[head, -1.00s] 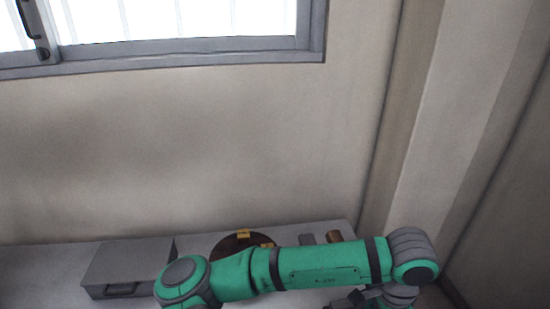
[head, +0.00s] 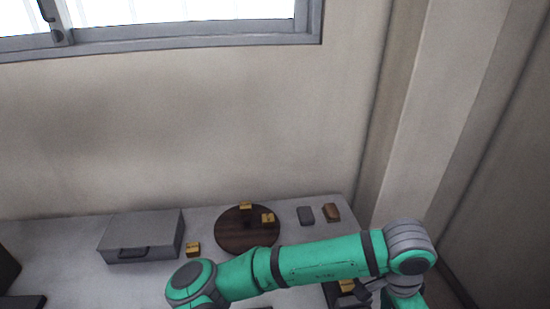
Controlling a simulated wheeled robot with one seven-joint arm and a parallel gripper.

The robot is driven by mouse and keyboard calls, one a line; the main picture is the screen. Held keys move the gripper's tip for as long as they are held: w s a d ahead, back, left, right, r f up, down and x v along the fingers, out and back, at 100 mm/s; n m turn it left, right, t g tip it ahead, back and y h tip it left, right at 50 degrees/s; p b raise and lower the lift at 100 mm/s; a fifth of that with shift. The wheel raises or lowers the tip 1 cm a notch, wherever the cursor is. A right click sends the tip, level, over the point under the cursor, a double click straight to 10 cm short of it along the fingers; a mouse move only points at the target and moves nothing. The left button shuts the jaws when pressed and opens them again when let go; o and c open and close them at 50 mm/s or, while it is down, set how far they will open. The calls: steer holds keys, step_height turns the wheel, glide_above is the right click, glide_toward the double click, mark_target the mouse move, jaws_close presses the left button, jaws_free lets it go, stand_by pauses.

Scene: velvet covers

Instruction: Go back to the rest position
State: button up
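My green and grey arm (head: 320,262) lies across the lower part of the head view, in front of the table. Its right end bends downward at a grey joint (head: 408,240). Dark parts near the lower right may belong to my gripper (head: 368,293), but they are small and partly cut off. I cannot see whether its fingers are open or hold anything.
The grey table (head: 70,240) stands against the wall. On it are a grey case (head: 143,236), a yellow block (head: 193,249), a round brown board (head: 240,238) with two yellow blocks, a dark grey block (head: 306,215) and a brown block (head: 332,212). Another yellow block (head: 347,286) shows below my arm.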

steer(key=s+d+r+n+h, duration=0.1)
steer(key=d+r+h, duration=0.1)
steer(key=d+h, duration=0.35)
steer(key=s+d+r+h, duration=0.2)
steer(key=d, duration=0.6)
steer(key=w+d+r+n+t+h, duration=0.2)
steer(key=w+r+n+t+h, duration=0.3)
steer(key=r+n+h, duration=0.15)
steer(key=a+f+n+t+y, duration=0.55)
steer(key=a+f, duration=0.35)
steer(key=a, duration=0.3)
steer(key=a+f+n+t+y, duration=0.5)
steer(key=a+f+n+t, duration=0.15)
steer(key=a+f, duration=0.35)
steer(key=s+a+f+m+y, duration=0.1)
steer(key=s+a+f+y, duration=0.1)
steer(key=s+a, duration=0.8)
steer(key=s+a+f+m+g+y, duration=0.1)
steer(key=s+a+f+m+y, duration=0.1)
steer(key=s+a, duration=0.8)
steer(key=s+y, duration=0.1)
steer(key=s, duration=0.2)
steer(key=shift+y, duration=0.35)
